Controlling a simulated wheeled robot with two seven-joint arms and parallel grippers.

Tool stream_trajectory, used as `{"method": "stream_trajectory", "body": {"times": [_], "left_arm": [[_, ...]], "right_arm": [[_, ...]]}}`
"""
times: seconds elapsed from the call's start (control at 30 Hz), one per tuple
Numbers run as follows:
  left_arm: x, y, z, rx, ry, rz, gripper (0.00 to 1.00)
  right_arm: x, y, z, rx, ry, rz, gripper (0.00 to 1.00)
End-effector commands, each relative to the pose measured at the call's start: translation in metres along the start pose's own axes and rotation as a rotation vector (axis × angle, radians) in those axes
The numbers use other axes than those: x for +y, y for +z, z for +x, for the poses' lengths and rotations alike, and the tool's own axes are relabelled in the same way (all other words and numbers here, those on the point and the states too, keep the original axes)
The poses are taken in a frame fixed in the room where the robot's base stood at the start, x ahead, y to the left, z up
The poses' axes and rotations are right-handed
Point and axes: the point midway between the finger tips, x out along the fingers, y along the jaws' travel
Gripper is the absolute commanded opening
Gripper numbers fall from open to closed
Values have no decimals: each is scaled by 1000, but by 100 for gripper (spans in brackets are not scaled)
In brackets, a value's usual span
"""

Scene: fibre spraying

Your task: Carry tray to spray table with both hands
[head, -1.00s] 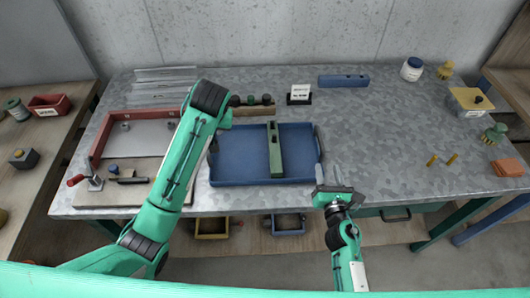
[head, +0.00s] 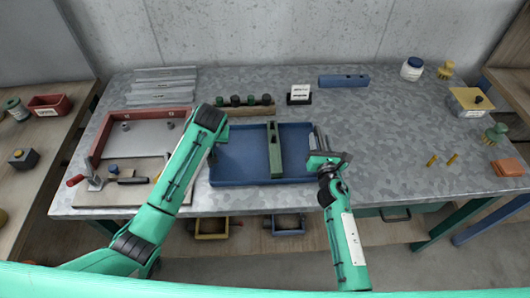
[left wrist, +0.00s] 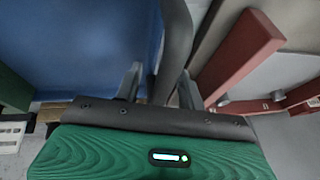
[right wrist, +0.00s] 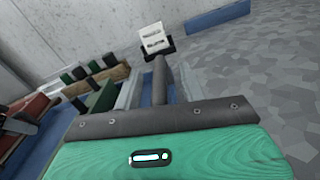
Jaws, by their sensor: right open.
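The blue tray (head: 238,178) lies on the metal-topped table, with a long green block (head: 275,150) standing in it. It also shows in the left wrist view (left wrist: 75,45). My left gripper (left wrist: 158,85) is at the tray's left side, mostly behind my arm in the head view. Its fingers are apart, and a dark bar (left wrist: 174,40), seemingly a tray handle, passes at them. My right gripper (head: 316,138) is open at the tray's right rim. In the right wrist view a dark bar (right wrist: 160,78) stands between its fingers; contact cannot be told.
A red-framed fixture (head: 145,138) is close on the left. A rack of knobs (head: 245,106), a small sign (head: 299,94) and a blue bar (head: 343,81) stand behind the tray.

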Motion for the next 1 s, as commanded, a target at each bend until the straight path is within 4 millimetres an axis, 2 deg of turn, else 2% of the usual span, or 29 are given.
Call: {"method": "stream_trajectory", "body": {"times": [0.17,0.37,0.4,1.0], "left_arm": [[0,0,0,0,0,0,40],[0,0,0,1,0,0,2],[0,0,0,1,-1,0,0],[-3,-3,-6,3,-5,-1,0]], "right_arm": [[0,0,0,0,0,0,41],[0,0,0,0,-1,0,4],[0,0,0,0,-1,0,0],[0,8,0,-3,-3,1,0]]}}
